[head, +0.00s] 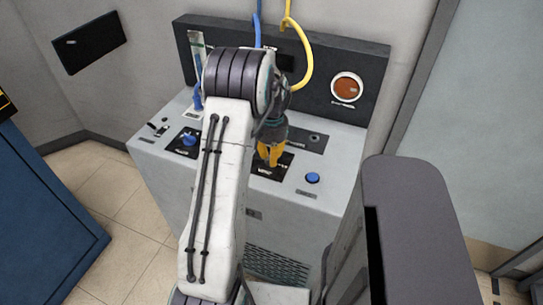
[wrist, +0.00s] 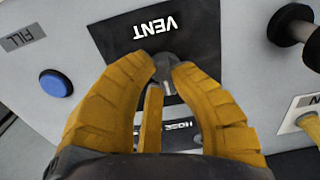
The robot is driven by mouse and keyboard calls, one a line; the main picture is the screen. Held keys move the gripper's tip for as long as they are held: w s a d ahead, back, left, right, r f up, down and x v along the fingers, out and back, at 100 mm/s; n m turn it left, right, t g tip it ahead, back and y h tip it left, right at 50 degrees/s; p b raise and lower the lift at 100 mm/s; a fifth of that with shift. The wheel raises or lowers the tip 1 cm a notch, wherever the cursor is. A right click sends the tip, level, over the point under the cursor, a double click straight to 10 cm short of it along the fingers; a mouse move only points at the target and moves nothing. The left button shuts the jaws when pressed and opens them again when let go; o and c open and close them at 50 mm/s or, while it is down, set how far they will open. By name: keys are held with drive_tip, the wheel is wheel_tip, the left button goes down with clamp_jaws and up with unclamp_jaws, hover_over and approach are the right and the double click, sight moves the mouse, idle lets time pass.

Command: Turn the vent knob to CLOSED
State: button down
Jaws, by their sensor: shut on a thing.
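The vent knob (wrist: 167,62) is a small dark grey knob in the wrist view, standing on a black plate (wrist: 200,22) lettered VENT. My gripper (wrist: 165,67) has its yellow fingers shut on the knob from both sides. In the head view, my gripper (head: 270,154) reaches down to the black plate (head: 268,171) on the console top, and the fingers hide the knob.
The console (head: 345,190) has a blue button (head: 312,178) right of my gripper and a blue knob (head: 189,139) to the left. A yellow hose (head: 308,62) hangs close behind my wrist.

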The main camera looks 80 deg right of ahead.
drive_tip(key=shift+f, duration=0.1)
drive_tip(key=c, duration=1.1)
unclamp_jaws()
wheel_tip(320, 180, up, 12)
idle(0.6)
